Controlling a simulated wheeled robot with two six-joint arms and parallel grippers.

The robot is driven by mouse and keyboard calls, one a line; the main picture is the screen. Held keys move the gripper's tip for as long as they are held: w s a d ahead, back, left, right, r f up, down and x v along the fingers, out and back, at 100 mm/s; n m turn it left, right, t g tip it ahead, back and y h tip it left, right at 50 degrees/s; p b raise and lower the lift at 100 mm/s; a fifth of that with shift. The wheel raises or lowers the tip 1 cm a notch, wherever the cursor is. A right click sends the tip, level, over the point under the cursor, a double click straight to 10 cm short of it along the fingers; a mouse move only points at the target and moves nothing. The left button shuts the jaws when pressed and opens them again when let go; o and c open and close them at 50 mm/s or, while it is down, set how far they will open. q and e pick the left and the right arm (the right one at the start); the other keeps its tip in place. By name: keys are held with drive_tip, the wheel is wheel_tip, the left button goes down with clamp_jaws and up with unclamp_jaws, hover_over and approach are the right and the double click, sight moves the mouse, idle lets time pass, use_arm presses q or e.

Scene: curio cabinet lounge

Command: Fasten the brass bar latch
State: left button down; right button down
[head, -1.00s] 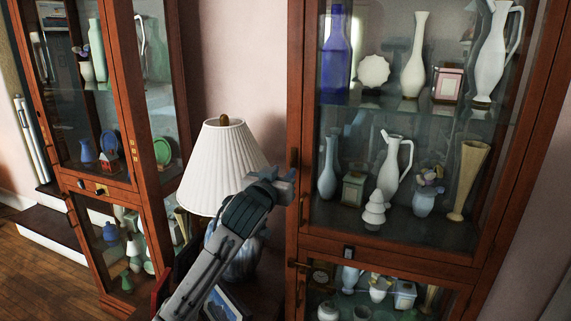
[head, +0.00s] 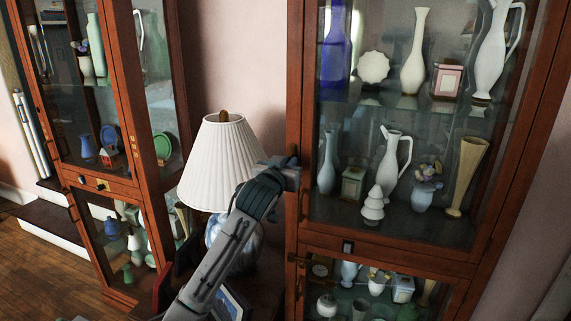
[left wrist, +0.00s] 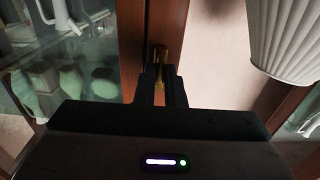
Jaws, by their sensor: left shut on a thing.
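The right cabinet (head: 470,262) is dark wood with glass doors. On its left upright, a small brass bar latch (head: 294,151) stands about upright at the upper door, largely covered by my gripper. My left gripper (head: 290,167) is against this upright. In the left wrist view its two dark fingers (left wrist: 161,78) are shut on the brass bar latch (left wrist: 160,52), whose end shows above the fingertips. The glass door shows left of them. My right gripper is in neither view.
A table lamp with a white pleated shade (head: 224,165) stands close left of my arm, near a picture frame (head: 228,303). Another glass cabinet (head: 120,120) is at the left. Vases and ornaments stand behind the glass. Wood floor (head: 50,265) shows at lower left.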

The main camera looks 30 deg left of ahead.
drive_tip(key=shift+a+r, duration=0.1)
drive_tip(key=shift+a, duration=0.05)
use_arm(q)
drive_tip(key=shift+w+d+m+p, duration=0.1)
drive_tip(key=shift+d+m+p, duration=0.05)
drive_tip(key=shift+m+p, duration=4)
drive_tip(key=shift+d+m+p, duration=0.1)
drive_tip(key=shift+m+p, duration=3.4)
drive_tip(key=shift+m, duration=1.25)
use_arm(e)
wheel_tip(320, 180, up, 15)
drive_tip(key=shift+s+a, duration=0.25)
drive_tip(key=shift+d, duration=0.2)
use_arm(q)
drive_tip(key=c, duration=1.5)
unclamp_jaws()
drive_tip(key=shift+a+f, duration=0.1)
drive_tip(key=shift+f, duration=0.05)
drive_tip(key=shift+f, duration=0.1)
